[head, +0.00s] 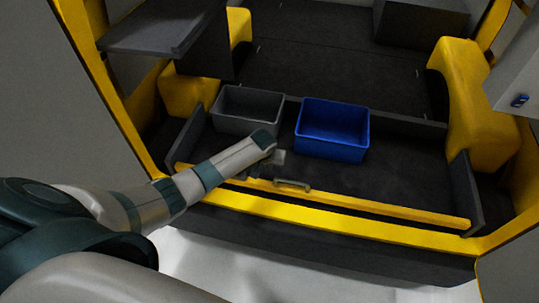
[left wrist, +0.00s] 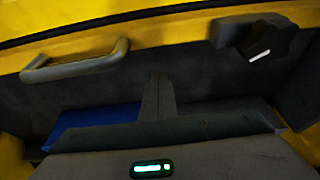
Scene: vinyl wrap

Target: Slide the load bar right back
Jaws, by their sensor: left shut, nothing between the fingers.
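The load bar (head: 375,206) is a long yellow bar across the front of the van's dark floor. It has a grey handle (head: 291,184) near its middle. In the left wrist view, the yellow bar (left wrist: 170,38) runs across the top, with the handle (left wrist: 76,62) at left. My left gripper (head: 258,171) is just behind the bar, left of the handle. Its fingers (left wrist: 157,82) are shut and empty, apart from the handle. My arm hides part of the bar's left side in the head view. My right gripper is not in view.
A grey bin (head: 247,97) and a blue bin (head: 331,128) stand behind the bar. Low dark side walls (head: 465,190) and yellow wheel arches (head: 470,95) flank the floor. A dark block with a white stripe (left wrist: 262,42) shows by the bar. Floor right of the blue bin is clear.

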